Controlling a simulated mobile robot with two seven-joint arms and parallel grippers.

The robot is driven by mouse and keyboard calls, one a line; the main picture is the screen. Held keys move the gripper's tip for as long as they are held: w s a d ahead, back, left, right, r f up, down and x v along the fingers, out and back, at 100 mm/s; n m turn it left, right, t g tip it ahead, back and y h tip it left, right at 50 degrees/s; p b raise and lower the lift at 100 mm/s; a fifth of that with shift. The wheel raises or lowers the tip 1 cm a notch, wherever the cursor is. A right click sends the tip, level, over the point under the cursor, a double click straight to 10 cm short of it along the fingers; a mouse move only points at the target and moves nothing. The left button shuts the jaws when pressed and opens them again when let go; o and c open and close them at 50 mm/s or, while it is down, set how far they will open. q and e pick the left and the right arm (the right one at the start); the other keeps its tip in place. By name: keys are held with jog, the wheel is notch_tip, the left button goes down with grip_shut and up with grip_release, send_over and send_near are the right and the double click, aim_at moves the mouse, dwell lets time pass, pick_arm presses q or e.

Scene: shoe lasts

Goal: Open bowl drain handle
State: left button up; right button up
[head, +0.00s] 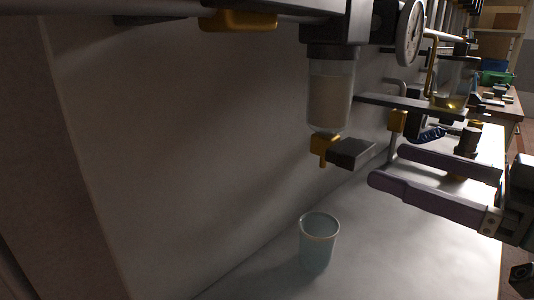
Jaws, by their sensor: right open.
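A clear bowl (330,100) with a pale insert hangs under a dark housing near the top middle. Below it is a brass-coloured drain valve (322,148). A dark, block-like drain handle (352,153) sticks out from the valve to the right, roughly level. My right gripper (387,167) comes in from the right with two purple fingers. It is open, with nothing visible between the fingers. Its fingertips are just right of the handle in the picture; I cannot tell the exact depth gap. My left gripper is out of view.
A pale translucent cup (318,245) stands on the light bench top (400,265) below the valve. A round gauge (410,33) is at the upper right. A second clear bowl (453,85) and a blue coil (430,135) are behind my right gripper. A wall is behind.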

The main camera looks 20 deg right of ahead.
aim_at(366, 155)
jog(key=shift+b+x, duration=0.3)
jog(key=shift+x, duration=2.05)
jog(key=c, duration=1.2)
jog(key=shift+c, duration=0.2)
